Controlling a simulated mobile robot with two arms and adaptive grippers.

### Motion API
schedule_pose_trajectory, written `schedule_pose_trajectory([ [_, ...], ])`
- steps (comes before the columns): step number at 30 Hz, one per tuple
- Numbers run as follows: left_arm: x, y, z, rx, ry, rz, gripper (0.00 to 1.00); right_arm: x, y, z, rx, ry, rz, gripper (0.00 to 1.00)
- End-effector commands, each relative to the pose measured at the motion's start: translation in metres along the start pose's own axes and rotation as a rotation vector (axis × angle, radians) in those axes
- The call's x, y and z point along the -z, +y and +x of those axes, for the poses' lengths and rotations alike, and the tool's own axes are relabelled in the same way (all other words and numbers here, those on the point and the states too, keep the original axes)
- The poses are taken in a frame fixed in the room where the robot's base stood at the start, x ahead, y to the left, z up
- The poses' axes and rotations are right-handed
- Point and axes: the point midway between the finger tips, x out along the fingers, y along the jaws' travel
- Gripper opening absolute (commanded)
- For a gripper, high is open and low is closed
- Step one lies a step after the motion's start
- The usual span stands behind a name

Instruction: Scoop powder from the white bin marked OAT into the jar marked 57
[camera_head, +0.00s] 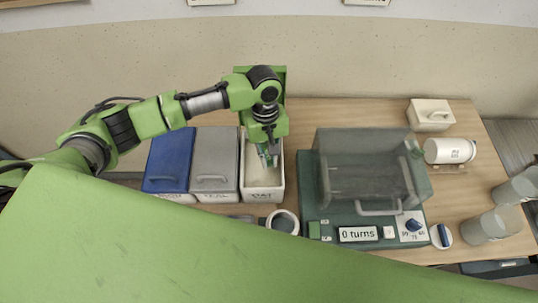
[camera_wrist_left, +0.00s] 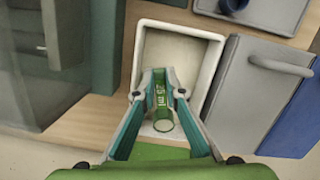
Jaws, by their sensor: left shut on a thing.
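The open white bin (camera_head: 246,185) stands at the right end of a row of bins, its front label seeming to read OAT. A pale bottom shows inside it. My left gripper (camera_head: 268,157) points down into the bin's opening. In the left wrist view it (camera_wrist_left: 166,94) is shut on a green scoop (camera_wrist_left: 161,103) marked 5 ml, over the white bin (camera_wrist_left: 219,62). The scoop's far end is hard to make out, so I cannot tell if it holds powder. No jar label reads clearly as 57. My right gripper is not in view.
Left of the bin are a lidded grey bin (camera_head: 215,160) and blue bin (camera_head: 168,160).

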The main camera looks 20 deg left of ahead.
Motion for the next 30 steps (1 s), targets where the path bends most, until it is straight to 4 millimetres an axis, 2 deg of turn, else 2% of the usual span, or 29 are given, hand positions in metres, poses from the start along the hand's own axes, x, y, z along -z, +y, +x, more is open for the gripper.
schedule_pose_trajectory([
  [1,-0.002,0.000,-0.007,0.000,-0.004,0.000,0.00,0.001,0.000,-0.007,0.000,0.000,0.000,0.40],
  [11,-0.009,-0.001,-0.025,-0.001,-0.025,0.001,0.00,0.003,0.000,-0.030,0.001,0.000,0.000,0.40],
  [30,-0.048,-0.009,-0.040,-0.001,0.117,0.003,0.00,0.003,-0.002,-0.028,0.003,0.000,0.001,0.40],
])
